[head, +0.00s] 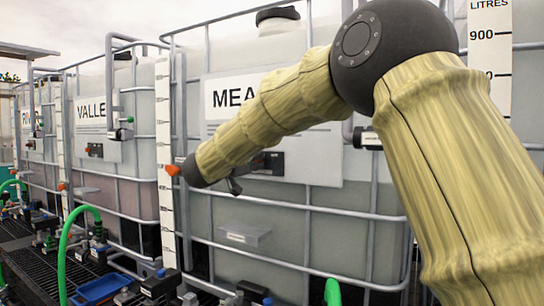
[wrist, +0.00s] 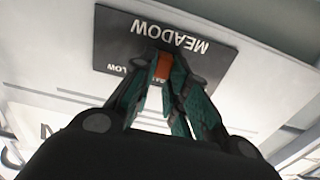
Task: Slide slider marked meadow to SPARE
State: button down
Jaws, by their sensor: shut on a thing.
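The slider marked MEADOW is a dark plate (wrist: 215,60) with white lettering, upside down in the wrist view. Its small orange-red knob (wrist: 162,66) sits near the plate's middle. My gripper (wrist: 166,72) is shut on the knob, with one finger on each side. Smaller white words beside the knob are partly covered by the fingers, and I cannot read SPARE. In the head view the dark plate (head: 268,163) is on the pale panel of the MEADOW tank, partly behind my arm. My gripper (head: 235,186) shows only in part there.
The MEADOW tank (head: 225,205) has a metal cage of bars. A white gauge strip (head: 165,140) with an orange marker (head: 173,170) stands left of it. The VALLEY tank (head: 140,180) is farther left. Green hoses (head: 66,255) and valves stand low in front.

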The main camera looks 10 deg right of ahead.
jog(key=shift+a, duration=0.1)
jog(key=c, duration=1.4)
grip_release()
jog(key=v, duration=1.2)
